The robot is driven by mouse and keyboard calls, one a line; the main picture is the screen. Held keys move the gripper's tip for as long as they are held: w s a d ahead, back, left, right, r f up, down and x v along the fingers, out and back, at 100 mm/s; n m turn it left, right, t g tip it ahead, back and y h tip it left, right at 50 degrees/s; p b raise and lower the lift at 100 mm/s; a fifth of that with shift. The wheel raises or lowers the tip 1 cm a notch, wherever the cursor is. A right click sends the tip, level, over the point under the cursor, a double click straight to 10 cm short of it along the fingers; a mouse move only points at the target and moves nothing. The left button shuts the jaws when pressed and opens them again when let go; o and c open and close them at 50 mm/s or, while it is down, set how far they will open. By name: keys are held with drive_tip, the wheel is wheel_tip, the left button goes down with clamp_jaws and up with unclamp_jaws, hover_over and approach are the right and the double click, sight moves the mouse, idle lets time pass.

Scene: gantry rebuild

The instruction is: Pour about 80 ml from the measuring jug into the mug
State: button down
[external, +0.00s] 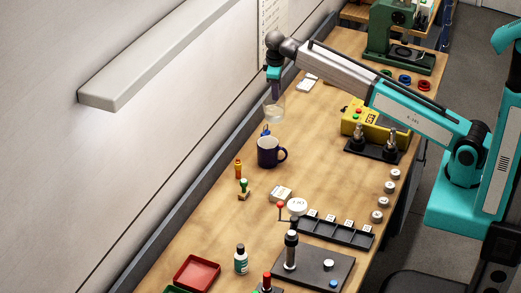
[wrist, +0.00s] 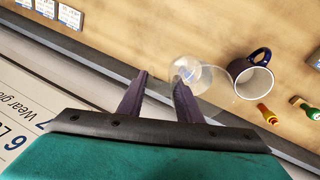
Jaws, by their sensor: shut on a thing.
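The clear measuring jug (external: 274,109) hangs above the bench from my gripper (external: 275,92), whose jaws are shut on it. In the wrist view my gripper (wrist: 162,80) has its two dark fingers at the jug (wrist: 197,76), whose see-through walls are hard to make out. I cannot tell how much liquid is in it or its exact tilt. The dark blue mug (external: 267,153) stands upright on the bench below the jug, handle to the right in the external view. The mug (wrist: 250,78) is just right of the jug in the wrist view, its pale inside showing.
A wall shelf (external: 150,60) runs along the left. A yellow control box (external: 362,118) stands right of the mug. Bench around the mug is mostly clear.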

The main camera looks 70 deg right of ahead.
sight(272, 112)
drive_tip(key=shift+s+a+r+h, duration=0.15)
drive_tip(key=shift+a+h, duration=0.15)
drive_tip(key=shift+a, duration=0.2)
drive_tip(key=shift+s+a+h+b, duration=0.1)
drive_tip(key=shift+a+h+b, duration=0.2)
drive_tip(key=shift+b, duration=0.35)
drive_tip(key=shift+s+a+r+t+h+b, duration=0.15)
drive_tip(key=shift+s+a+t+h+b, duration=0.1)
drive_tip(key=shift+a+h+b, duration=0.65)
drive_tip(key=shift+s+a+r+t+h+b, duration=0.15)
drive_tip(key=shift+a+t+h+b, duration=0.15)
drive_tip(key=shift+a+h+b, duration=0.6)
drive_tip(key=shift+s+a+r+t+h+b, duration=0.15)
drive_tip(key=shift+a+t+h+b, duration=0.1)
drive_tip(key=shift+a+h+b, duration=0.65)
drive_tip(key=shift+r+b, duration=0.2)
drive_tip(key=shift+b, duration=0.1)
drive_tip(key=shift+s+a+f+h+b, duration=0.2)
drive_tip(key=shift+a+h+b, duration=0.4)
drive_tip(key=shift+h, duration=0.4)
drive_tip(key=shift+s+a+f+t+h+b, duration=0.2)
drive_tip(key=shift+a+h+b, duration=0.1)
drive_tip(key=shift+a+h, duration=0.1)
drive_tip(key=shift+s+a+f+t+h+b, duration=0.1)
drive_tip(key=shift+a+t+h+b, duration=0.1)
drive_tip(key=shift+a+h+b, duration=0.15)
drive_tip(key=shift+w+r, duration=0.1)
